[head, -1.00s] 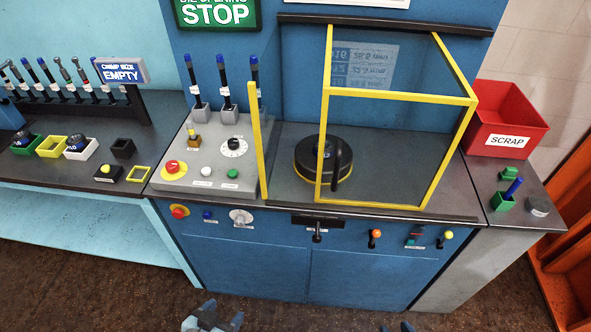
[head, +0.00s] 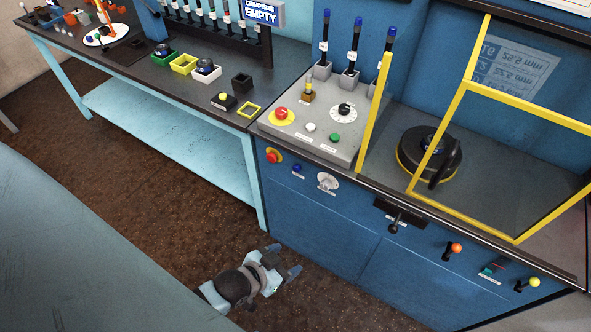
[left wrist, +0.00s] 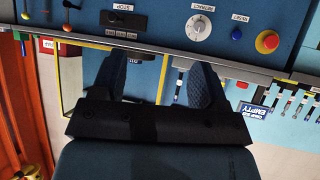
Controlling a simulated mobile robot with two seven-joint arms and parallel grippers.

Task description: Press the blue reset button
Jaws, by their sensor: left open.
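The blue reset button (head: 297,168) is a small round knob on the blue front panel of the machine. It sits between the red stop button (head: 273,156) and the grey dial (head: 327,182). In the left wrist view the reset button (left wrist: 237,33) shows at the upper right, under its RESET label. My left gripper (head: 283,259) is open and empty, low in front of the panel, below the button and apart from it. In the left wrist view its two dark fingers (left wrist: 157,82) are spread, with the button off to their right. My right gripper is not in view.
The console (head: 322,128) with more buttons stands above the panel edge. A black lever (head: 394,224) and small coloured knobs stick out farther right. The light-blue bench (head: 165,130) stands at the left. The floor around the gripper is clear.

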